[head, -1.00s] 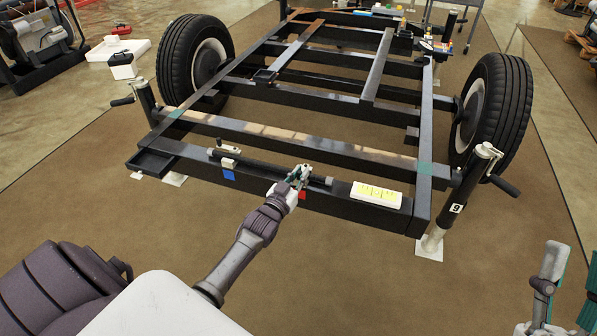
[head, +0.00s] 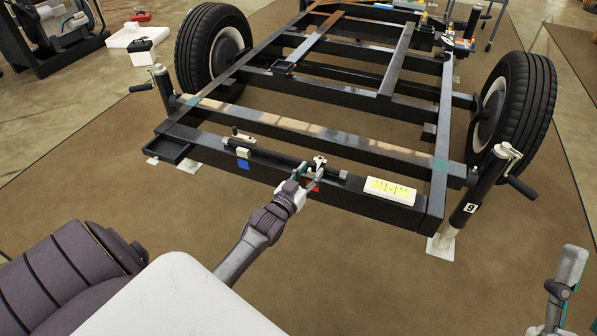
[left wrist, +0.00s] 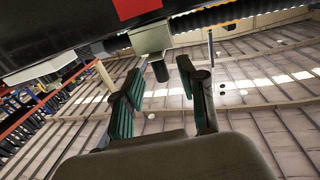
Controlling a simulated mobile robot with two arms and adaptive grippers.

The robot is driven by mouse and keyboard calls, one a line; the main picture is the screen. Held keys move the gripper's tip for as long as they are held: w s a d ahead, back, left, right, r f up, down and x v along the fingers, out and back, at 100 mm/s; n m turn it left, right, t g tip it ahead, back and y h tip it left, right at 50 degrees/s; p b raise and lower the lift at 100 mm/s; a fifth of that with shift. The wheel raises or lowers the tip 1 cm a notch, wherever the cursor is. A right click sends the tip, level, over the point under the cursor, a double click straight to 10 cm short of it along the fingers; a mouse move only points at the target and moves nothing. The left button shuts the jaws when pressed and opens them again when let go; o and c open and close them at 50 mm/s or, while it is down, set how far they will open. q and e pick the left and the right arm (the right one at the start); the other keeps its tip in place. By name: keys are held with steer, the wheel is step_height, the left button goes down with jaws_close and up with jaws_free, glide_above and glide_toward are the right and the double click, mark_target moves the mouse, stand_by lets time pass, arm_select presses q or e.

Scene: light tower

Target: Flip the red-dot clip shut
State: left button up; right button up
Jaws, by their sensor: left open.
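The red-dot clip (head: 319,161) is a small pale piece on the front beam, above a red square (head: 313,186). The red square (left wrist: 137,8) also shows in the left wrist view, with a pale clip block (left wrist: 150,37) and a dark rounded end (left wrist: 160,70) beneath it. My left gripper (head: 308,174) is open, at the front of the beam by the clip. In the left wrist view its teal-padded fingers (left wrist: 160,95) are spread, with the dark end near their tips. I cannot tell whether they touch. My right gripper (head: 570,268) is partly cut off at the lower right.
A second clip (head: 241,152) sits over a blue square (head: 243,165) to the left, with a dark rod (head: 275,156) between the clips. A white and yellow box (head: 390,190) lies on the beam to the right. Jack posts (head: 480,195) stand at the frame's corners.

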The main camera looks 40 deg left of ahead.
arm_select(q)
steer(key=s, duration=0.9)
steer(key=shift+d, duration=0.45)
